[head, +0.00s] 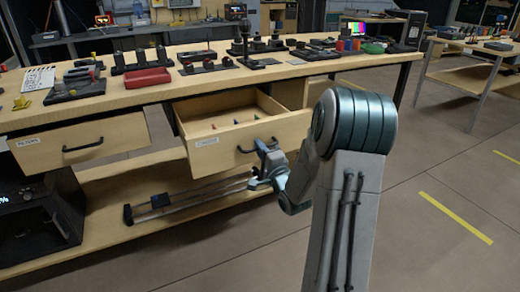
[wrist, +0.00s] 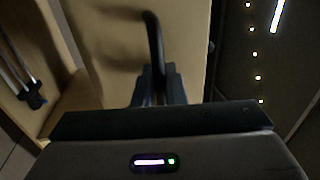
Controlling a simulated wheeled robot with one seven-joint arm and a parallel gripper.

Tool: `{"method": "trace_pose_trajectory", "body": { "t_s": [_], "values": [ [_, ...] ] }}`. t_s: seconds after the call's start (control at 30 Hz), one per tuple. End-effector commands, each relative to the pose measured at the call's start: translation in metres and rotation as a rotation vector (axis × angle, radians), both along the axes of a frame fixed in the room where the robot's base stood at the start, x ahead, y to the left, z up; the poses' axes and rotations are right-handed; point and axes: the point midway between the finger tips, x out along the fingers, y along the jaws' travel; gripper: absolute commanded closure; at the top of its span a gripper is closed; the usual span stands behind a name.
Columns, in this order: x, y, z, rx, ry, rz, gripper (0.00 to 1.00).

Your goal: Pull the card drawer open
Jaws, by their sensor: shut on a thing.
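The card drawer (head: 205,155) is the light wood drawer to the right of centre under the bench. It is pulled out, and several small coloured items show inside it. A small label is on its front, too small to read surely. My gripper (head: 262,150) is at the dark bar handle of this drawer. In the wrist view, the gripper fingers (wrist: 160,85) are closed around the lower part of the dark handle (wrist: 154,40), against the wood drawer front (wrist: 190,45). The far end of the handle is partly hidden by the gripper.
A second drawer (head: 80,143) with a dark handle is to the left. The bench top (head: 150,95) holds many tools and a red case (head: 147,78). A tripod-like item (head: 185,203) lies on the lower shelf. Open floor (head: 440,175) lies to the right.

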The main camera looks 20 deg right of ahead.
Motion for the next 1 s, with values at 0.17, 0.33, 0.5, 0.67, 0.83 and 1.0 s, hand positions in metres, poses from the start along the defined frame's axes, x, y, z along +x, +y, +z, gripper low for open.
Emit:
{"method": "trace_pose_trajectory", "body": {
  "t_s": [0.17, 0.33, 0.5, 0.67, 0.83, 1.0],
  "values": [
    [0.000, 0.001, 0.000, 0.000, -0.001, 0.004, 1.00],
    [0.000, 0.002, 0.000, 0.000, -0.001, 0.004, 1.00],
    [0.000, 0.002, 0.000, 0.000, -0.001, 0.004, 0.74],
    [0.000, 0.001, 0.000, 0.000, -0.001, 0.002, 0.74],
    [-0.004, -0.001, -0.001, 0.000, 0.000, -0.001, 0.74],
    [-0.027, -0.002, -0.006, -0.001, 0.000, -0.001, 0.74]
  ]
}}
